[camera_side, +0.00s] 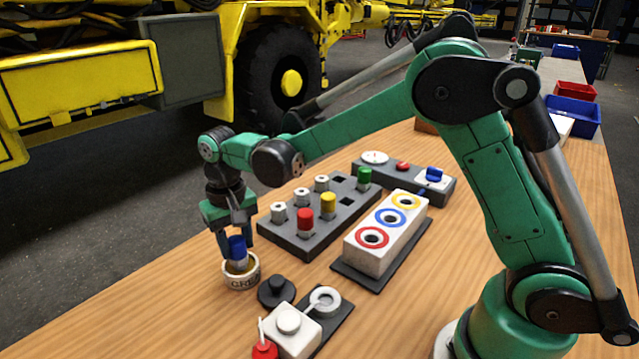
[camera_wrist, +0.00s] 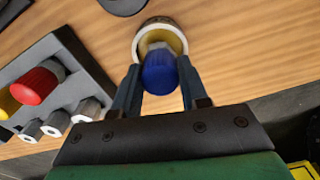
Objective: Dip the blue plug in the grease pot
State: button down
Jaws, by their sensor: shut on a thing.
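The blue plug (camera_side: 237,249) is upright between the fingers of my gripper (camera_side: 236,241), which is shut on it. The grease pot (camera_side: 241,280) is a small white round pot with dark lettering, standing on the wooden table. The plug's lower end is at the pot's mouth, over the yellowish grease; how deep it goes is hard to tell. In the wrist view the blue plug (camera_wrist: 160,73) sits between my gripper's fingers (camera_wrist: 160,88), in front of the pot's white rim (camera_wrist: 181,38).
A white block (camera_side: 378,258) with red, blue and yellow ringed holes is to the right. A black lid (camera_side: 276,291) and a white fixture (camera_side: 290,330) lie close to the pot's right.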

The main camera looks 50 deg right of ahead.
jog(key=shift+r, duration=0.1)
jog(key=shift+r, duration=2.95)
